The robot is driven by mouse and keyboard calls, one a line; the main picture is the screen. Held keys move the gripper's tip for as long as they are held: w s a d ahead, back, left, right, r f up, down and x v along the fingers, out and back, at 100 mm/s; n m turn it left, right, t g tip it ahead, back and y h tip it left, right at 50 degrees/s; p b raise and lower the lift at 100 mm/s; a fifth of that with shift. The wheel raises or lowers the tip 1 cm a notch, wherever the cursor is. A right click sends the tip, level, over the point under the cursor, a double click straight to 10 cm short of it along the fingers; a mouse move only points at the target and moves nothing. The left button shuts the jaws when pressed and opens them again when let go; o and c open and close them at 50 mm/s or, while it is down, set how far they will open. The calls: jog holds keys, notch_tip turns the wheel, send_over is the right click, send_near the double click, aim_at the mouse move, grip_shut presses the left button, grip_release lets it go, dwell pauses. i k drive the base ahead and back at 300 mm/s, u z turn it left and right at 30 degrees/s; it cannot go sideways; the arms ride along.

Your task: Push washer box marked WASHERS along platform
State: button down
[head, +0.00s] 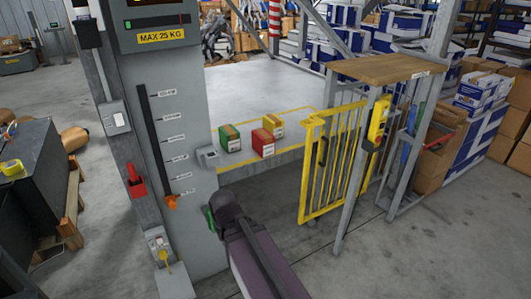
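Three small boxes stand on the lift platform (268,156), inside yellow edge lines: a green box (230,139) at left, a red box (263,143) in the middle, nearest the front edge, and a yellow box (273,125) behind it to the right. Their labels are too small to read, so I cannot tell which is marked WASHERS. My arm reaches up from the bottom edge to a dark rounded joint below and in front of the platform, apart from the boxes. I cannot make out my gripper's fingers.
A grey column (173,160) with a "MAX 25 KG" sign (160,37) stands left of the platform. Cartons (442,150) are stacked at far right.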

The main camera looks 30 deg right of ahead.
aim_at(263, 142)
jog(key=i, duration=0.85)
jog(key=z, duration=0.05)
